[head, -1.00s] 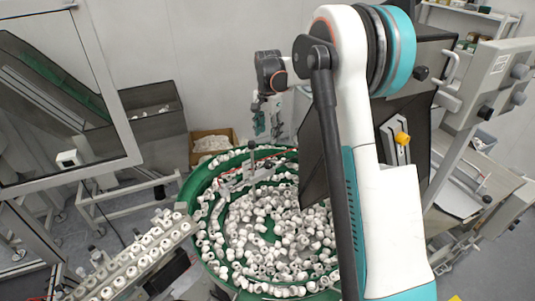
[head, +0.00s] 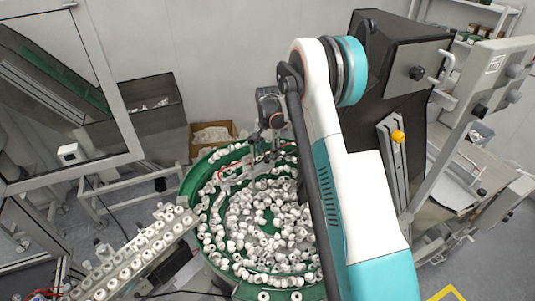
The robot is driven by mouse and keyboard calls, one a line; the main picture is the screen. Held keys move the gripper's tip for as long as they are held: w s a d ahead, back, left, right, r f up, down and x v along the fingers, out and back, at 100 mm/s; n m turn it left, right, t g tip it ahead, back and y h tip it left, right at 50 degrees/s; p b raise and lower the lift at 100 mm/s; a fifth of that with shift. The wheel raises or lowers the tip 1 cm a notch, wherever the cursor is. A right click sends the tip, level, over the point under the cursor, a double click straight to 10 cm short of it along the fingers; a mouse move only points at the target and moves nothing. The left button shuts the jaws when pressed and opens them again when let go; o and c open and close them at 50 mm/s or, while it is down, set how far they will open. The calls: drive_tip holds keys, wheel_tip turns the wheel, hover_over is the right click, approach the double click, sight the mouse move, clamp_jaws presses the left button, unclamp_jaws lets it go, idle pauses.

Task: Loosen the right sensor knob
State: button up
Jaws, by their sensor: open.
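My gripper (head: 266,148) hangs at the end of my arm, low over the back rim of the green bowl (head: 196,182). It is small and partly lost against the dark parts behind it. The jaws are open, and I see nothing held in them. A sensor bracket with a reddish cable (head: 232,171) runs over the back part of the bowl, just left of and below my gripper. The sensor knobs are too small to tell apart here. I cannot tell whether the gripper touches the right one.
The bowl is full of white caps (head: 262,225). A rail of caps (head: 150,245) leads off at lower left. A cardboard box (head: 212,134) stands behind the bowl. A dark hopper (head: 388,85) stands to the right, and my upper arm hides the bowl's right side.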

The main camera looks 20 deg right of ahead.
drive_tip(key=shift+f, duration=0.55)
drive_tip(key=c, duration=1.1)
